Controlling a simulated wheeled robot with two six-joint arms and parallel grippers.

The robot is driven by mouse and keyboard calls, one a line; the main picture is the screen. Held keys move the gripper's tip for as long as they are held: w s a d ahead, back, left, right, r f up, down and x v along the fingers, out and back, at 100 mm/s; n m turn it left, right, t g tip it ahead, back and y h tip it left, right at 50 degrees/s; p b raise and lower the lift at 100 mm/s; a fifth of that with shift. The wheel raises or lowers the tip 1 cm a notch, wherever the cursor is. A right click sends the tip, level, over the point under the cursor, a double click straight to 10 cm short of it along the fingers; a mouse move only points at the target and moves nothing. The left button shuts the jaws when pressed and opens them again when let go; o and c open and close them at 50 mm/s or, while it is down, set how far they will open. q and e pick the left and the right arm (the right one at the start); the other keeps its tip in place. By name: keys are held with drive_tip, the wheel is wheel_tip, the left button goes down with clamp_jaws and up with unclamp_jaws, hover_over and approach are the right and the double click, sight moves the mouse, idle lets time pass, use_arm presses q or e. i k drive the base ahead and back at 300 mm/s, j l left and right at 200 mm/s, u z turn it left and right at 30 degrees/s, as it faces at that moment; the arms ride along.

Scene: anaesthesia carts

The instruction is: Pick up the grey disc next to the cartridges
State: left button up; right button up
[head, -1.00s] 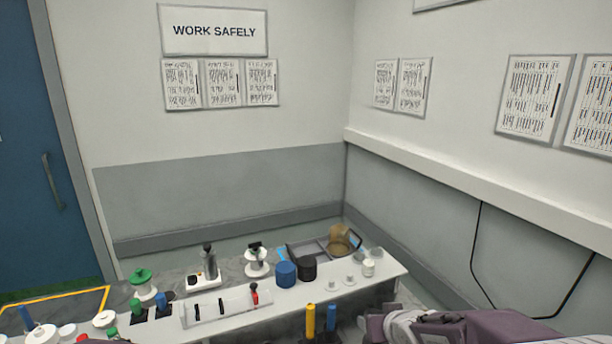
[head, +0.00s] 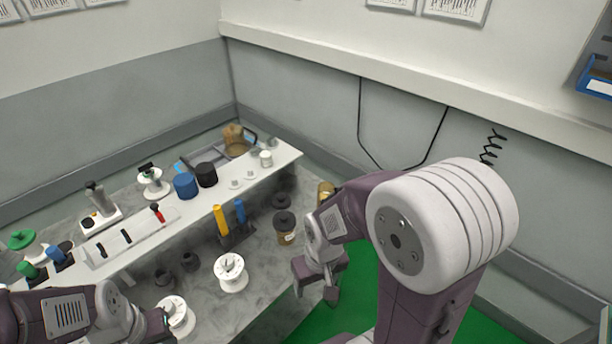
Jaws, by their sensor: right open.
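The likely cartridges are an upright yellow cylinder (head: 220,220) and an upright blue cylinder (head: 240,212) in a dark holder at the front of the raised white shelf. I cannot clearly make out a grey disc beside them; dark round pieces (head: 189,262) stand lower left of them, too small to identify. My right gripper (head: 318,290) is open and empty, pointing down at the bench's right end, to the right of the cylinders and apart from them. My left gripper (head: 165,326) is at the bottom left near a white spool (head: 177,316); its jaws are not clear.
A white spool (head: 231,272) stands on the grey bench. A dark-lidded jar (head: 286,231) stands near my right gripper. A blue canister (head: 185,187) and a black canister (head: 206,175) stand on the white shelf (head: 270,172). Green floor (head: 355,295) shows at the right.

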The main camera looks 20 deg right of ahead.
sight(251, 175)
drive_tip(key=i+l+u, duration=0.1)
drive_tip(key=l+u, duration=0.15)
drive_tip(key=u, duration=0.2)
drive_tip(key=i+l+u, duration=0.1)
drive_tip(key=l+u, duration=0.2)
drive_tip(key=u, duration=0.15)
drive_tip(key=l+u, duration=0.3)
drive_tip(key=u, duration=0.15)
